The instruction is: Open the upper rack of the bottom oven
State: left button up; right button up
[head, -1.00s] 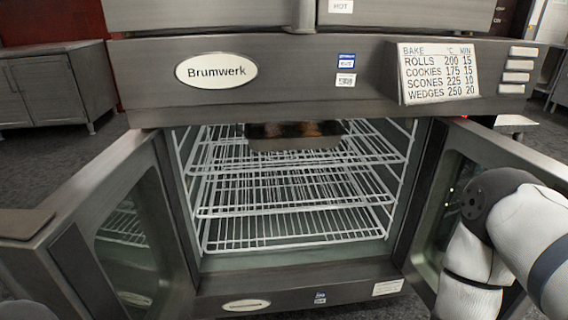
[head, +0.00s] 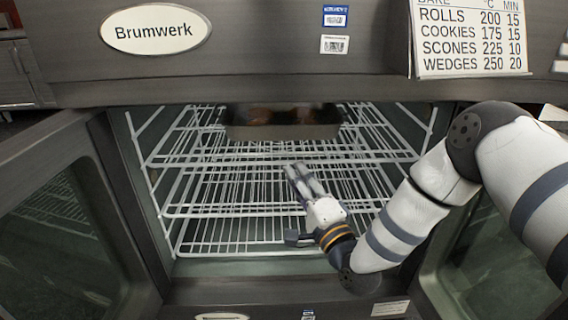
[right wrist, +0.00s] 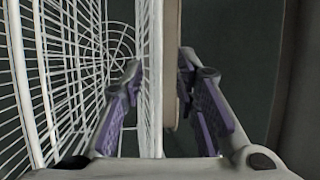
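The bottom oven (head: 140,190) stands open, with white wire racks inside. The upper rack (head: 185,161) is inside the oven and carries a dark baking pan (head: 285,131) with brown food. My right gripper (head: 298,172) is at the oven mouth, pointing inward just below the upper rack's front edge. In the right wrist view its fingers (right wrist: 160,100) are spread apart, with white rack wires (right wrist: 151,75) and a beige band seen between and beyond them. I cannot tell whether they touch a rack. My left gripper is out of view.
Both oven doors are swung outward, the left door (head: 60,220) and the right door (head: 490,255). Lower racks (head: 215,212) lie below the upper one. The dark control panel (head: 260,75) with a baking chart (head: 472,40) overhangs the opening.

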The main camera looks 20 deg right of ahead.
aim_at(285, 162)
jog(key=x, duration=0.6)
jog(key=shift+w+b, duration=0.15)
jog(key=shift+b, duration=0.2)
grip_shut()
